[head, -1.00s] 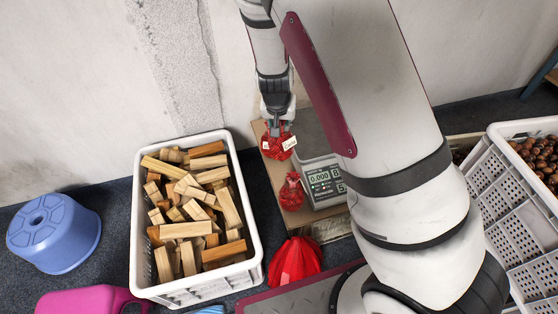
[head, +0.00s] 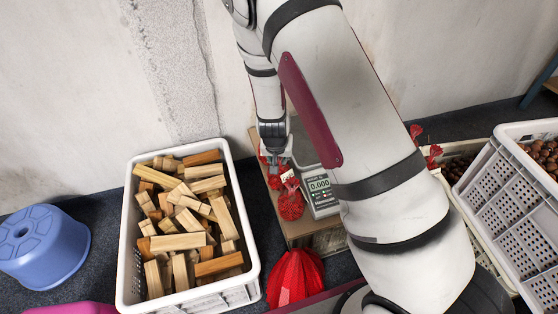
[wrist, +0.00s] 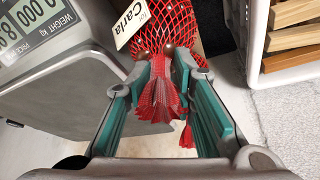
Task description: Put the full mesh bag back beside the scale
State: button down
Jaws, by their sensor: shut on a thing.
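The neck's frayed end sticks out between the teal finger pads in the wrist view. In the head view the held bag (head: 274,183) is mostly hidden; whether it touches the board cannot be told. The scale (head: 320,184) reads 0.000 and stands just right of the gripper; it also shows at left in the wrist view (wrist: 70,100). Another red mesh bag (head: 290,206) rests on the board in front of the held one, left of the scale's display.
A white crate of wood blocks (head: 256,245) stands close on the left. A red pleated object (head: 295,280) lies in front of the board (head: 297,228). A blue stool (head: 42,245) is far left. Chestnut crates (head: 505,195) stand right, with red pieces (head: 434,155) nearby.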

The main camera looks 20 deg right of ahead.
jog(key=shift+f, duration=0.15)
jog(key=c, duration=1.3)
grip_release()
jog(key=shift+p+v, duration=2.7)
jog(key=shift+v, duration=3.55)
jog(key=shift+w, duration=0.15)
